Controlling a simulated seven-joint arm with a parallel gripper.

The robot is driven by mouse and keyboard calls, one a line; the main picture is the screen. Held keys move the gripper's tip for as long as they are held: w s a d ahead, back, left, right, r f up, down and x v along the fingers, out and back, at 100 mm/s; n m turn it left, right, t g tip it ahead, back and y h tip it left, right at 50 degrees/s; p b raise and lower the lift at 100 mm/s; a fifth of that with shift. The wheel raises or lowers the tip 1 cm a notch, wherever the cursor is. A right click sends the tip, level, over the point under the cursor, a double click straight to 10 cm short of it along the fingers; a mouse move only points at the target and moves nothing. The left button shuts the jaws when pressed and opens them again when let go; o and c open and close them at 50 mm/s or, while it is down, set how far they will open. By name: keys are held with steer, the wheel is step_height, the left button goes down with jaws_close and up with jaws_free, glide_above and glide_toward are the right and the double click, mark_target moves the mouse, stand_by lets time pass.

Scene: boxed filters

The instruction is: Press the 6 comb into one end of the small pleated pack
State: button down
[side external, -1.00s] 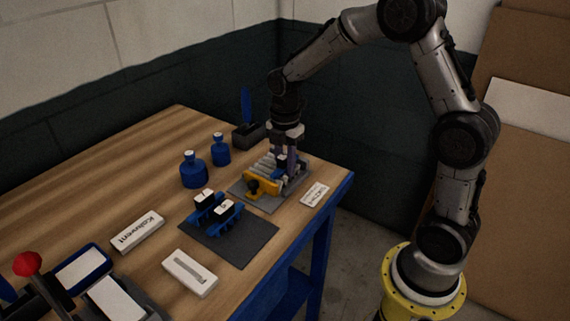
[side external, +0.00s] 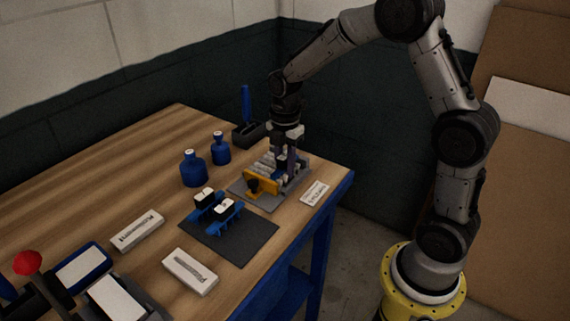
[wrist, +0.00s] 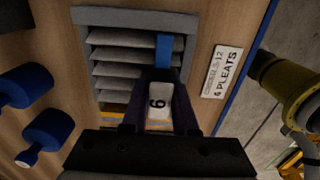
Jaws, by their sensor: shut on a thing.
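My gripper (wrist: 160,105) is shut on the 6 comb, which has a white tag (wrist: 158,101) marked "6" and a blue strip (wrist: 164,50). The small pleated pack (wrist: 112,70), a row of grey slats, sits in a grey fixture (wrist: 125,17). The blue strip lies over the right ends of the slats in the wrist view; I cannot tell how deep it sits. In the side external view my gripper (side external: 284,168) points down over the pack, behind a yellow clamp (side external: 262,183). The fingers hide part of the comb and the pack's near right corner.
Two blue combs with white tops (side external: 225,206) rest on a dark mat (side external: 240,245). Two blue bottles (side external: 193,170) stand left of the fixture. White boxes (side external: 190,272) lie nearer the camera.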

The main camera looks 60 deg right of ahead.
mark_target(285, 154)
steer(key=shift+f, duration=0.45)
stand_by(0.8)
steer(key=shift+r, duration=3.6)
